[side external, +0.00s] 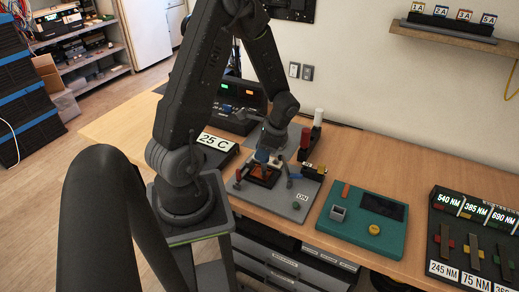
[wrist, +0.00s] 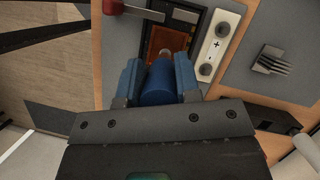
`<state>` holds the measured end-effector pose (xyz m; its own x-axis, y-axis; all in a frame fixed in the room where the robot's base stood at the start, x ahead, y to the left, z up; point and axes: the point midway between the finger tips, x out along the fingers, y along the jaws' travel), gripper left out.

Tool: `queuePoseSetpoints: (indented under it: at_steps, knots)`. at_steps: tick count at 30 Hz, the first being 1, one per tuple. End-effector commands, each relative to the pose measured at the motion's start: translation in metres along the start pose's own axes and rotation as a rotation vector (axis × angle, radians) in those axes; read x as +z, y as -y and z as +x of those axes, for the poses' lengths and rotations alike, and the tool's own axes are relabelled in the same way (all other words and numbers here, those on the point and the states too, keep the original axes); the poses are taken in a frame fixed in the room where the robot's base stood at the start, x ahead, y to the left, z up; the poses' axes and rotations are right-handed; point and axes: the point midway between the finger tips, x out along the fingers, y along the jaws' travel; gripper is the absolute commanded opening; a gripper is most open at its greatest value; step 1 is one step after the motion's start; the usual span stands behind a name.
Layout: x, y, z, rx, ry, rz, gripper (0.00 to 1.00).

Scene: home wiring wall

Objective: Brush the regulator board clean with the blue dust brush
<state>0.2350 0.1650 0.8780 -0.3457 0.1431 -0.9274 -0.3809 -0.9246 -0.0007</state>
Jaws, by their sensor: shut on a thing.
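The regulator board shows in the wrist view as a dark-framed panel with an orange-brown face (wrist: 158,40), just ahead of my gripper. In the side view it is the orange-brown patch (side external: 260,173) on a grey plate (side external: 290,207). My gripper (wrist: 158,72) is shut on the blue dust brush (wrist: 157,85), whose blue handle sits between the two blue fingers. A pale rounded tip shows beyond the handle, over the board's near part; I cannot tell whether it touches. In the side view my gripper (side external: 264,152) is low over the board, with a bit of blue beneath it.
A white strip with round terminals (wrist: 217,45) flanks the board on the right, and a finned metal piece (wrist: 274,60) lies farther right. A red-ended lever (wrist: 114,6) is at upper left.

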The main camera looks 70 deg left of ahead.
Motion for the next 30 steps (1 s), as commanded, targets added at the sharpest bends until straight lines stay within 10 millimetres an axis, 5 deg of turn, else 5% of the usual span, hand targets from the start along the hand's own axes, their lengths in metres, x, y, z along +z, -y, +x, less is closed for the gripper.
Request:
queuePoseSetpoints:
  at_steps: [30]
  knots:
    - [0.016, 0.006, 0.005, 0.001, 0.0, 0.001, 0.07]
